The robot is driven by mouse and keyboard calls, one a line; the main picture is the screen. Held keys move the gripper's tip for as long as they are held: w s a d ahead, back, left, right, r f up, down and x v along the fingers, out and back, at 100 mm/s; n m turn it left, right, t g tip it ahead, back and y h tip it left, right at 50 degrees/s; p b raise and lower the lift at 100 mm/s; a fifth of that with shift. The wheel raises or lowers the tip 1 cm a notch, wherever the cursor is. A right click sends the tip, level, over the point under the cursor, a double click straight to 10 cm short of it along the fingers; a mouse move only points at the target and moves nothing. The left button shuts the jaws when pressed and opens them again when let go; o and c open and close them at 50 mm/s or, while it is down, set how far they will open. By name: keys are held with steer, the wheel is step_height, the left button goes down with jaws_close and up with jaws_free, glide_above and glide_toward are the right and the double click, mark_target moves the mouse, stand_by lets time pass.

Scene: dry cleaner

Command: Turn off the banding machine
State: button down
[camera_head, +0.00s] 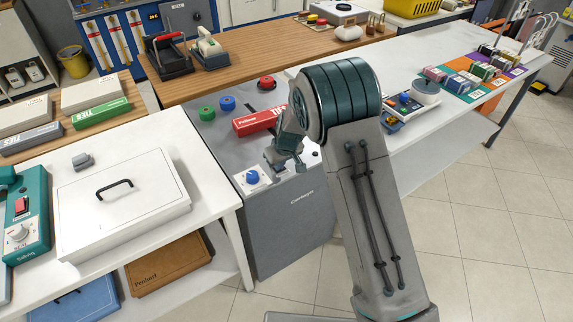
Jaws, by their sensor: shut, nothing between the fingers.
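A grey floor-standing machine (289,225) with lettering on its front stands in the middle, between the white tables. I take it to be the banding machine, but its lettering is too small to read surely. A blue round knob (252,177) sits on a white plate at its front left corner. My gripper (284,164) is over the machine's top near the front edge, to the right of the blue knob and apart from it in the picture. It is shut and empty. My arm hides the machine's right part, and whether the gripper touches anything there is unclear.
A red box (256,121), a green roll (206,113), a blue roll (227,103) and a red roll (266,82) lie on the machine's top. A teal device (25,220) with a red switch and a white case (121,200) stand on the left table. Floor at right is clear.

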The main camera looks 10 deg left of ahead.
steer(key=shift+d+r+p, duration=0.1)
steer(key=shift+r+p, duration=0.2)
steer(key=shift+r, duration=0.55)
steer(key=shift+r, duration=0.5)
steer(key=p+v, duration=0.2)
steer(key=v, duration=0.1)
steer(key=shift+w+r, duration=0.2)
steer(key=s+d+r+b, duration=0.2)
steer(key=s+d+r, duration=0.1)
steer(key=r, duration=0.5)
steer(key=shift+s+d, duration=0.2)
steer(key=shift+s, duration=0.6)
steer(key=s+d+r+m, duration=0.3)
steer(key=s+d+r, duration=0.5)
steer(key=s+d, duration=0.3)
steer(key=s+d+m+h, duration=0.1)
steer(key=s+d, duration=0.3)
steer(key=s, duration=0.4)
steer(key=s+d+r+m+h, duration=0.1)
steer(key=s+d+m, duration=0.2)
steer(key=s, duration=0.5)
steer(key=shift+d+m, duration=0.4)
steer(key=shift+d, duration=0.3)
